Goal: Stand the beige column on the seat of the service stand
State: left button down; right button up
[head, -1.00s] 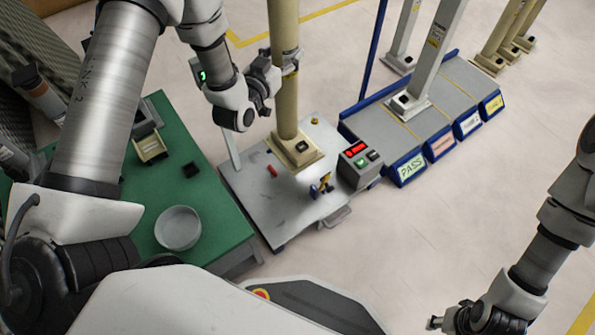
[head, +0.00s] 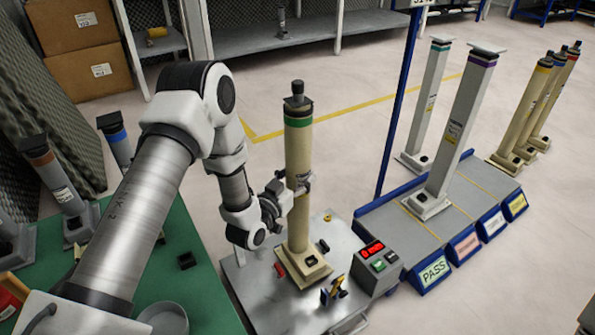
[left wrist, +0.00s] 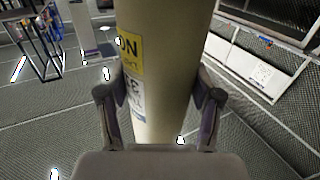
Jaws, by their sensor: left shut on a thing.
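The beige column (head: 298,150) has a green band and a dark cap near its top and a square foot at its base. It stands upright in the head view. My left gripper (head: 301,186) is shut around its middle. In the left wrist view the column (left wrist: 160,60) fills the space between the two fingers (left wrist: 160,112), with a yellow label on its side. The column's foot is over the grey top of the service stand (head: 258,300), between a red piece and a dark piece. I cannot tell whether it touches. The seat is hidden under the foot. My right gripper is out of view.
A grey column (head: 460,130) stands on the rack with the PASS label (head: 434,271). More beige columns (head: 530,110) stand behind right. A green bench (head: 200,285) is at left.

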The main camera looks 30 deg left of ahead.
pick_arm(q)
notch_tip(320, 180, down, 2)
jog(key=shift+w+f, duration=0.1)
jog(key=shift+r, duration=0.2)
jog(key=shift+c, duration=1)
grip_release()
jog(key=shift+f, duration=0.15)
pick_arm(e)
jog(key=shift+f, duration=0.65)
pick_arm(q)
jog(key=s+p, duration=0.5)
jog(key=s, duration=0.7)
jog(key=shift+a, duration=0.35)
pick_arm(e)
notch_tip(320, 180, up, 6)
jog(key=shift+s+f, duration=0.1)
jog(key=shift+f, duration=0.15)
pick_arm(q)
jog(key=shift+s, duration=0.1)
